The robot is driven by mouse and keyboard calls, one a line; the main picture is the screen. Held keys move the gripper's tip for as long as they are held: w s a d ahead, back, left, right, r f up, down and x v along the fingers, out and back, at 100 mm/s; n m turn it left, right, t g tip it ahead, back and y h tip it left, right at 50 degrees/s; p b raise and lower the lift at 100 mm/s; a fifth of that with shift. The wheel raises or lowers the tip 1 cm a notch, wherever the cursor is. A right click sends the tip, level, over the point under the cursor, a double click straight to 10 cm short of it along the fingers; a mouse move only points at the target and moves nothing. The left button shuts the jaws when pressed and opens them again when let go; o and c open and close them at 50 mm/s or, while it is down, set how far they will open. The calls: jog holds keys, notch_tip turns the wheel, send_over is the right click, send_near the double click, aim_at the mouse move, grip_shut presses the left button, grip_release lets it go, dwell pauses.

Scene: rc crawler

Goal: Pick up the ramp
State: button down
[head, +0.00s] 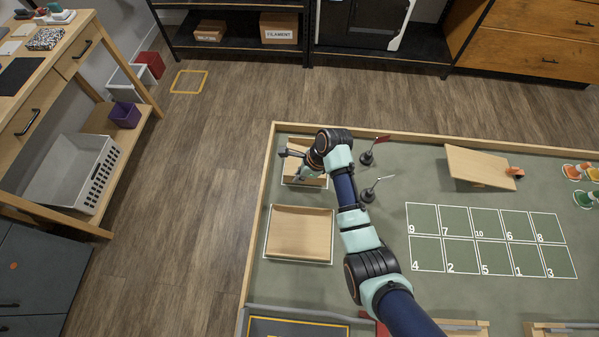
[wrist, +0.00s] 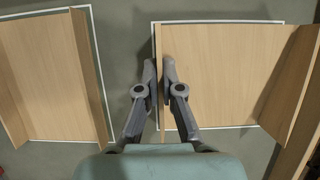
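A pale wooden ramp (head: 318,180) lies within a white outline at the far left of the green mat, partly hidden by my gripper. In the wrist view, the ramp (wrist: 215,75) fills the right side, with a thin upright wall along its left edge. My gripper (wrist: 159,75) points down at this wall, one finger on each side. The fingers are close together with the wall between them, and they look shut on it. The head view shows my gripper (head: 291,165) over this ramp.
A second wooden piece (head: 300,232) lies in its own outline, nearer. A tilted board (head: 478,167) stands right, beyond numbered squares (head: 488,240). Two small posts (head: 367,158) (head: 367,194), one red-flagged, stand close to my arm. A wooden rim (head: 440,142) borders the mat.

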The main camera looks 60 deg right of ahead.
notch_tip(320, 180, up, 20)
jog(key=p, duration=0.5)
jog(key=shift+p, duration=0.4)
